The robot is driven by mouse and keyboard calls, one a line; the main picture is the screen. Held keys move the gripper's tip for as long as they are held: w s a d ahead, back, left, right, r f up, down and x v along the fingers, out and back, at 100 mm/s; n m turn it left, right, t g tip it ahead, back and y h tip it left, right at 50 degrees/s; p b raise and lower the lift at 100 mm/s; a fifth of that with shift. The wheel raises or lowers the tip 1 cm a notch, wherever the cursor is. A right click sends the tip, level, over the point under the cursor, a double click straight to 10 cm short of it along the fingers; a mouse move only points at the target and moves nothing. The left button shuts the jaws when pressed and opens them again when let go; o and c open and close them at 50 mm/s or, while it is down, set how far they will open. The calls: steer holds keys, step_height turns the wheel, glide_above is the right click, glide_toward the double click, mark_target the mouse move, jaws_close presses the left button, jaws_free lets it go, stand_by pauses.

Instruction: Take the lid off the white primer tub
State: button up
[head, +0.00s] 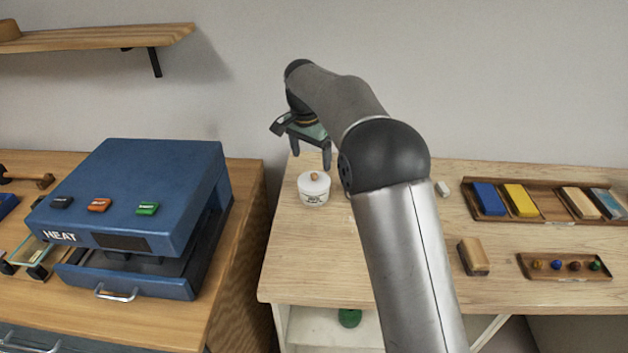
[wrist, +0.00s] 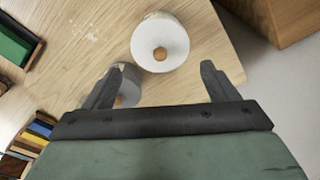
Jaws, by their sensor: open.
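The white primer tub (head: 313,198) stands upright near the left end of the light wooden bench, with its label facing me. Its white lid has a small wooden knob and is on the tub; from above it is the round white lid (wrist: 175,35) in the wrist view. My gripper (head: 311,160) is open and empty, above and slightly behind the tub in the head view. In the wrist view my gripper (wrist: 163,67) has its fingers apart, with the lid beyond and between the tips. The lettering is too small to read.
A second, greyer tub (wrist: 127,85) with a wooden knob stands close beside, partly behind one finger; my arm mostly hides that spot in the head view. A blue heat press (head: 150,190) stands left. A block tray (head: 540,218) and a wooden block (head: 473,257) lie right.

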mark_target(313, 175)
steer(key=shift+w+d+f+p, duration=0.1)
steer(key=shift+w+f+p, duration=0.1)
steer(key=shift+f, duration=0.9)
steer(key=shift+w+d+f+p, duration=0.1)
steer(key=shift+f+p, duration=0.15)
steer(key=shift+f, duration=0.85)
steer(key=shift+w+d+f+p, duration=0.1)
steer(key=shift+f+p, duration=0.1)
steer(key=shift+f, duration=0.9)
jaws_close()
